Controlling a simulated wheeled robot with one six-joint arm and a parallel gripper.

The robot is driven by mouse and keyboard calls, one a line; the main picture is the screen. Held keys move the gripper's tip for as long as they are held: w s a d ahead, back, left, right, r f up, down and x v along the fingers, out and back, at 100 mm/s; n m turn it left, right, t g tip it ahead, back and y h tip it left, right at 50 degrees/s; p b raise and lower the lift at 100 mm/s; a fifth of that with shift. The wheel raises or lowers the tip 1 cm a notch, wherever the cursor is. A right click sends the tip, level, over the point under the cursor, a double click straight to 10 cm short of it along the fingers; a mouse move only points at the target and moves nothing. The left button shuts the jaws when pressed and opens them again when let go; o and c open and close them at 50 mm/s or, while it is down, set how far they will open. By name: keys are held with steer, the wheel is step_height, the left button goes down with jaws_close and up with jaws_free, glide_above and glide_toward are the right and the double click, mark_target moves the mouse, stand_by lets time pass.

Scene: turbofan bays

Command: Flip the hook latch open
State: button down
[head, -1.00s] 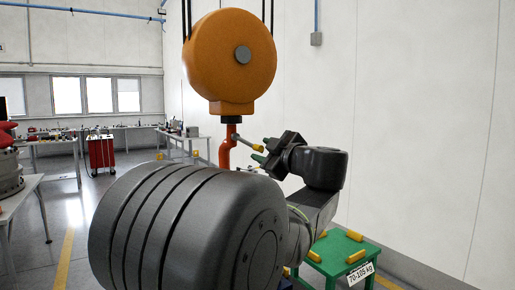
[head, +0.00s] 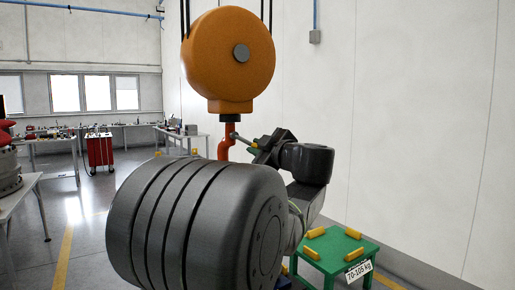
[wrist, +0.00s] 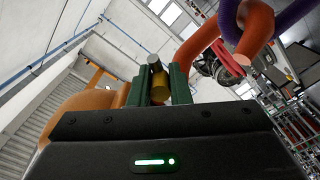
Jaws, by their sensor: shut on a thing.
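The hook latch is a grey rod (head: 243,139) that slants down to the right from the orange-red hook (head: 225,145) under the round orange hoist block (head: 230,55). Its yellow end (wrist: 160,86) shows in the wrist view. My gripper (head: 261,147) is at the rod's outer end, right of the hook. Its green fingers (wrist: 157,90) are shut on the yellow end, one on each side. The hook (wrist: 228,40) also shows at the upper right of the wrist view. Part of the yellow end is hidden by the fingers.
A green stand (head: 336,248) with yellow blocks and a "70-105 kg" label is below, at right. A pale wall rises behind it. A red cart (head: 100,151) and workbenches stand at the back left. My dark arm link fills the lower middle.

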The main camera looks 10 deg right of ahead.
steer(key=shift+w+d+r+n+p, duration=0.1)
steer(key=shift+d+r+n+p, duration=0.15)
steer(key=shift+r+n+p, duration=0.55)
steer(key=shift+d+r+n, duration=0.1)
steer(key=shift+r+n, duration=0.1)
steer(key=shift+n, duration=0.75)
steer(key=shift+d+r+n, duration=0.1)
steer(key=shift+r+n, duration=0.1)
steer(key=shift+n, duration=0.75)
steer(key=c, duration=1.3)
jaws_free()
steer(key=shift+c, duration=0.2)
steer(key=b+v, duration=0.1)
steer(key=v, duration=1.2)
steer(key=shift+s+b, duration=0.35)
steer(key=shift+d, duration=0.1)
